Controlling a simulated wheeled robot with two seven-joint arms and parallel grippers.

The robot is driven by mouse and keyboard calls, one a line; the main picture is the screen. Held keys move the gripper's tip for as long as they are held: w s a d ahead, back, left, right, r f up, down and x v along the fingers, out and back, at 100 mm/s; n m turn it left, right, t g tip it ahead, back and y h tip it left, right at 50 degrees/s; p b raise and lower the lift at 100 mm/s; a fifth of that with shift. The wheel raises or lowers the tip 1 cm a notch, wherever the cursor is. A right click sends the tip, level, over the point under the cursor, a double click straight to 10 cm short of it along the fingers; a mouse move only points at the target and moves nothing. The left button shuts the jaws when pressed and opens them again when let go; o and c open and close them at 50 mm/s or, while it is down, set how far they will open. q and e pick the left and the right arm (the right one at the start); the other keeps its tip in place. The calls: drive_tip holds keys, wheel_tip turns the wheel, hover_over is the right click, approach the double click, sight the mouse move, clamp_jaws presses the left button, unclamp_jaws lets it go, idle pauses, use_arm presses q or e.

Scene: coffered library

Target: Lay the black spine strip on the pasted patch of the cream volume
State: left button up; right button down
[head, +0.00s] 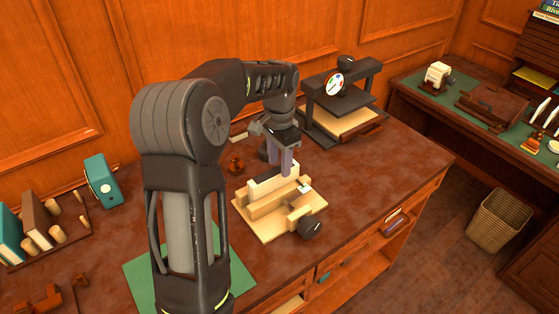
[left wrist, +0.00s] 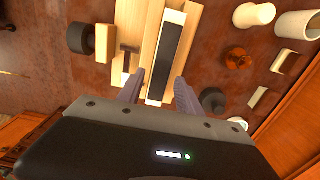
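The cream volume (head: 270,187) stands spine up, clamped in a pale wooden finishing press (head: 270,226) on the desk. The black spine strip (left wrist: 167,49) lies lengthwise along the top of the cream volume (left wrist: 151,88) in the left wrist view. Cream margin shows around the strip; any paste beneath it is hidden. My left gripper (head: 285,165) points down over the far end of the volume. In the left wrist view its fingers (left wrist: 160,80) are spread, one on each side of the volume and strip, with gaps to the strip. My right gripper is not in view.
A black press with a dial (head: 335,84) stands behind to the right. A teal box (head: 102,181) and a book rack (head: 45,228) are at left. Small pots and an amber jar (left wrist: 237,58) stand beside the clamp. The desk's right end is clear.

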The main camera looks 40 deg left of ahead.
sight(279, 169)
use_arm(q)
drive_tip(key=shift+r, duration=0.5)
wheel_tip(279, 169, up, 12)
drive_tip(key=p, duration=0.3)
drive_tip(key=shift+f, duration=0.15)
drive_tip(key=shift+f, duration=0.1)
idle(0.6)
